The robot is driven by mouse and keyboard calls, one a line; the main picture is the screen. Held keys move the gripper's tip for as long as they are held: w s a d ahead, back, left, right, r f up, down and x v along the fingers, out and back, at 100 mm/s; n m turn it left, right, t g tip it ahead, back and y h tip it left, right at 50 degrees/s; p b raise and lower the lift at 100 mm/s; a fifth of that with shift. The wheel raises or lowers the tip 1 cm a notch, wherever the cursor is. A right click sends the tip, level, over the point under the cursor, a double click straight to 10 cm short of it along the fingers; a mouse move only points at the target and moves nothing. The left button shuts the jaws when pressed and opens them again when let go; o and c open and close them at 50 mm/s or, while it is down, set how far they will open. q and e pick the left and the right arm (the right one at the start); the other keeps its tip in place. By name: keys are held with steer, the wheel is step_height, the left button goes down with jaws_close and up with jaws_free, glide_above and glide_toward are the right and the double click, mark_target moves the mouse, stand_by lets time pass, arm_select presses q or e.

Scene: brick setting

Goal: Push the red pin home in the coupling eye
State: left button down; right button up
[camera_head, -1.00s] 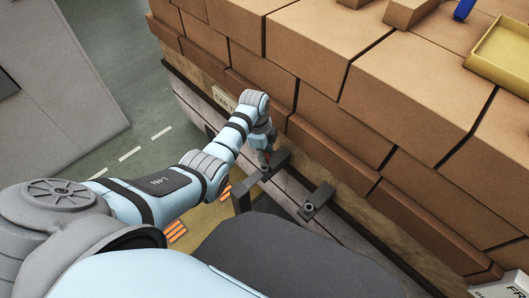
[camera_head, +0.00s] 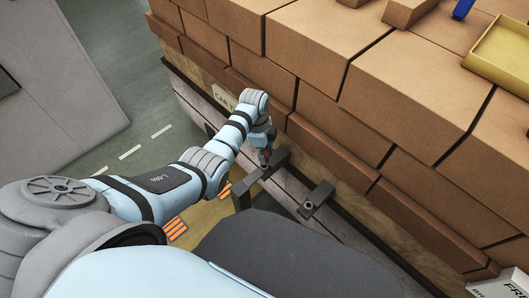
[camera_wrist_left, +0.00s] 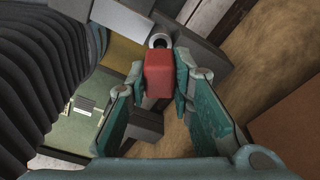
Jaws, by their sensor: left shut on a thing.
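My left gripper (camera_head: 265,155) is at the dark metal bracket (camera_head: 279,158) on the side of the brick-loaded wagon. In the left wrist view its fingers (camera_wrist_left: 159,88) are shut on the red pin (camera_wrist_left: 159,72), which shows as a red block between them. A grey ring with a dark hole (camera_wrist_left: 159,41) shows just past the pin; I cannot tell whether it is the coupling eye. The pin's lower end is hidden, so its depth cannot be seen. A second dark bracket with a round hole (camera_head: 308,205) is to the right. My right gripper is not in view.
Stacked brown blocks (camera_head: 330,115) rise close behind the left gripper. A yellow tray (camera_head: 503,55) lies on top at the right. A grey slab (camera_head: 60,110) stands at the left, with open green floor (camera_head: 140,110) between.

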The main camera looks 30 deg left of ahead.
arm_select(q)
steer(key=shift+f, duration=0.2)
stand_by(0.4)
steer(key=shift+f+b, duration=1.5)
steer(key=shift+f, duration=0.4)
steer(key=c, duration=0.9)
jaws_free()
steer(key=shift+r, duration=0.1)
steer(key=shift+c, duration=0.2)
steer(key=shift+r, duration=0.1)
step_height(320, 180, up, 6)
steer(key=p, duration=0.7)
